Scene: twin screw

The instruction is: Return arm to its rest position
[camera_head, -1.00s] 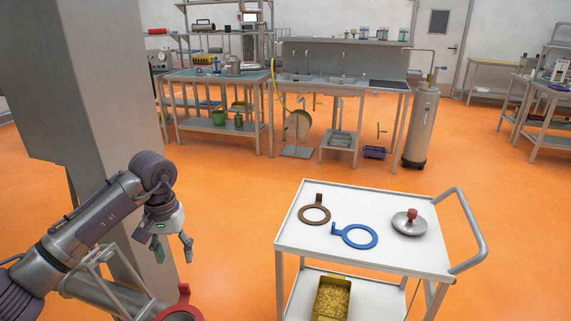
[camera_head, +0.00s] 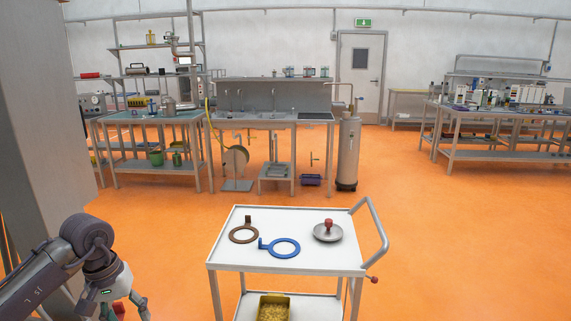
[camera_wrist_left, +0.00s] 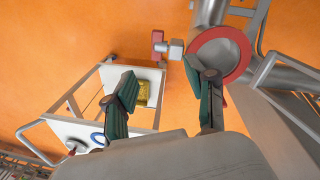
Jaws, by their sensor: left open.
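My left arm comes in at the lower left of the head view. Its left gripper (camera_head: 130,311) is partly cut off by the bottom edge and points downward. In the left wrist view the two green-padded fingers of the left gripper (camera_wrist_left: 160,72) are spread apart with nothing between them. A red ring (camera_wrist_left: 240,52) on a grey round part shows beyond the right finger, and a red bar-shaped piece (camera_wrist_left: 158,42) shows beyond the fingertips. I cannot tell whether the fingers touch either. My right gripper is in neither view.
A white trolley (camera_head: 310,262) carries a brown ring (camera_head: 232,236), a blue ring (camera_head: 298,249) and a grey lid with a red knob (camera_head: 328,232). A yellow bin (camera_head: 274,310) sits on its lower shelf. A grey column (camera_head: 35,110) stands at left. Orange floor (camera_head: 450,230) is open at right.

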